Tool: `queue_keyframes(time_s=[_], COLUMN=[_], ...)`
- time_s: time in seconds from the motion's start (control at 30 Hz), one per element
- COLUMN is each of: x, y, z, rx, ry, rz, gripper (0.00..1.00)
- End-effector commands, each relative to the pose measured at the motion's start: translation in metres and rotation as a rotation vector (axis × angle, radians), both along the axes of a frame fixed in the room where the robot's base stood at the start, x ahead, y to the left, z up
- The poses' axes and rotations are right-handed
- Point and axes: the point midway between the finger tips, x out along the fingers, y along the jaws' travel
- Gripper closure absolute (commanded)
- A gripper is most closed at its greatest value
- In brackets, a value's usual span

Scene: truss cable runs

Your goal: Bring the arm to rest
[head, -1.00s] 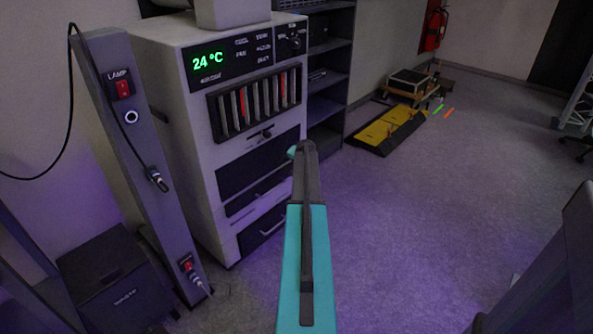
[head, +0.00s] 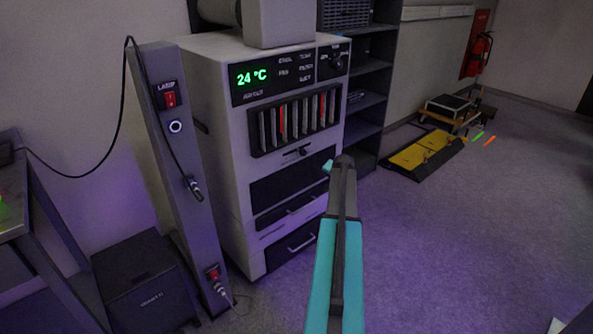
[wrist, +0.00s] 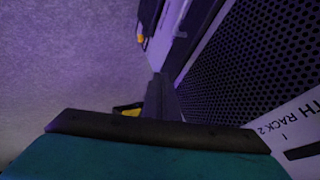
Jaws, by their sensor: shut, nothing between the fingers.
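My gripper (wrist: 158,98) is in the wrist view as a narrow dark shape at the middle, beyond a dark bar and teal housing. Its fingers are together, with nothing held. In the head view my teal and dark arm rises from the bottom edge, right of centre, in front of the floor and the right side of the white cabinet. The gripper itself cannot be made out there. In the wrist view a dark perforated panel (wrist: 255,60) is close on the right, with a white label (wrist: 290,125) reading "TH RACK 2".
The white cabinet (head: 225,130) shows 24 °C. A grey lamp post (head: 170,150), black waste bin (head: 145,285) and a bench (head: 15,185) are at left. Dark shelves (head: 370,95) stand behind the arm. A yellow-black ramp (head: 425,152) lies farther back. Floor (head: 480,240) on the right is open.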

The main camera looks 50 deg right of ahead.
Motion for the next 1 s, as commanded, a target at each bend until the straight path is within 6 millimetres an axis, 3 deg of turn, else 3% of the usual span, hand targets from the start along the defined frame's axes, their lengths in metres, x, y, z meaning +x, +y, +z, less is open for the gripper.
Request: queue_keyframes(time_s=[0.2, 0.37, 0.47, 0.73, 1.0], x=[0.003, 0.015, 0.027, 0.061, 0.073], y=[0.005, 0.030, 0.060, 0.168, 0.284], z=[-0.002, -0.016, -0.032, -0.085, -0.135], rx=[0.003, 0.019, 0.039, 0.101, 0.163], ry=[0.004, 0.027, 0.055, 0.158, 0.274], rz=[0.007, 0.047, 0.093, 0.265, 0.452], gripper=[1.00, 1.00, 1.00, 1.00, 1.00])
